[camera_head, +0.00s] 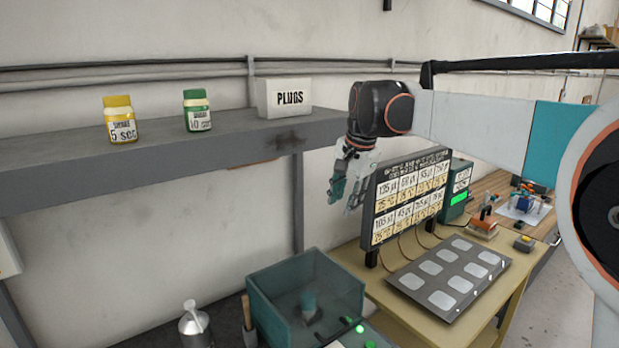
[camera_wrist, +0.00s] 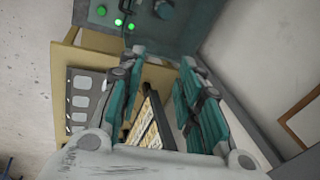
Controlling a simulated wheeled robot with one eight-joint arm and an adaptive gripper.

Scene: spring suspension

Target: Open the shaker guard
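The shaker guard (camera_head: 338,302) is a see-through teal box low in the middle of the head view. Its walls stand upright around a dim teal part (camera_head: 308,303); I cannot tell whether a lid covers the top. Green lights (camera_head: 359,329) glow on the shaker beside it. The teal guard (camera_wrist: 188,38) shows beyond the fingertips at the top.
A sign board (camera_head: 410,190) stands on the yellow table close to my gripper. A grey plate with pale pads (camera_head: 450,276) lies before it. A shelf (camera_head: 60,160) holds a yellow jar (camera_head: 119,119), green jar (camera_head: 197,111) and PLUGS box (camera_head: 284,97). A metal can (camera_head: 195,328) stands left of the guard.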

